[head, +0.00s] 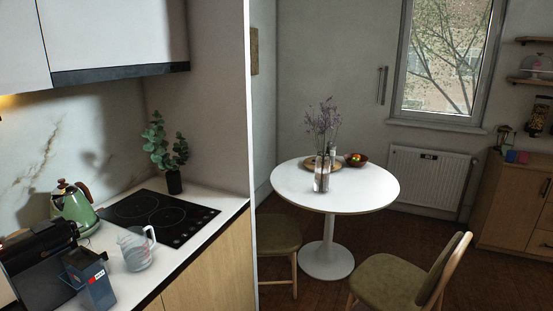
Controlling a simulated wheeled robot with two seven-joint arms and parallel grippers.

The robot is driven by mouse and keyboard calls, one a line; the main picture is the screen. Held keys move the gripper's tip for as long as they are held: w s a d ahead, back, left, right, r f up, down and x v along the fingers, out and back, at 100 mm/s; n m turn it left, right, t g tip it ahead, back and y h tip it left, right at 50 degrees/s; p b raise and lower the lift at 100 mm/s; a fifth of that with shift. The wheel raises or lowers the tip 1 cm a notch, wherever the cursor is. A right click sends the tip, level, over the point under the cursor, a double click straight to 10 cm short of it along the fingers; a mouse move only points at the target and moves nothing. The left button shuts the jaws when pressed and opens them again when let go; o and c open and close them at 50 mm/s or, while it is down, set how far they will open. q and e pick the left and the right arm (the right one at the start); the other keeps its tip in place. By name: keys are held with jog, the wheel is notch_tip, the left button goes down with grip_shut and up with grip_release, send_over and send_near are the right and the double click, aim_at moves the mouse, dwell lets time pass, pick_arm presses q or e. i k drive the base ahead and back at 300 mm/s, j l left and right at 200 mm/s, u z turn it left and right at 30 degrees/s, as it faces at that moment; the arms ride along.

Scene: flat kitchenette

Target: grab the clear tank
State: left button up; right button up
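No thing is plainly a tank. A clear jug (136,250) with a pale handle stands upright on the white counter in front of the hob; it is the nearest see-through container. A black coffee machine (42,265) stands at the counter's left end, partly cut off by the picture edge; I cannot tell whether a clear tank is fitted on it. A clear vase (321,180) with purple stems stands on the round table. Neither of my grippers shows in the head view.
A dark box (96,287) stands between coffee machine and jug. A green kettle (73,207) is behind them. A black hob (160,215) and a potted plant (174,182) are further along. Beyond a partition are a round white table (365,193) and chairs (405,282).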

aim_at(92, 288)
jog(key=u, duration=1.3)
jog(key=i+l, duration=0.15)
jog(key=l, duration=0.15)
jog(key=i+l, duration=0.15)
jog(key=l, duration=0.2)
jog(key=z, duration=0.05)
